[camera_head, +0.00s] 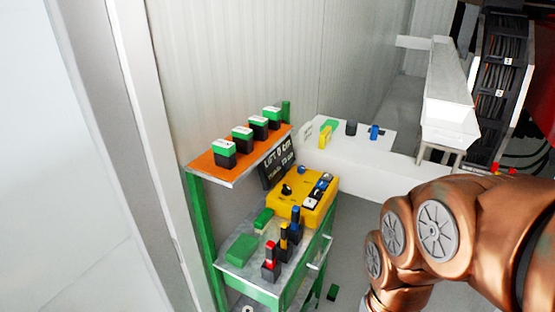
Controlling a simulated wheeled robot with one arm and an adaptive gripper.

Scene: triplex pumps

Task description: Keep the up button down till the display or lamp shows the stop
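A yellow control box (278,206) sits on the green-framed bench, left of my copper-coloured arm. Its top carries a black knob (286,189) and a row of small dark, white and blue controls along its right side. I cannot tell which of them is the up button. A dark sign (279,172) with white writing stands behind the box; its first word looks like "LIFT". I cannot make out a lit lamp or a display reading. My gripper is outside the picture; only arm links show at the lower right, apart from the box.
An orange shelf (212,168) with several green-topped black blocks overhangs the bench (262,285) at the left. Red, yellow and blue-topped black items stand in front of the box. A white table (345,160) is behind, and a white wall closes the left.

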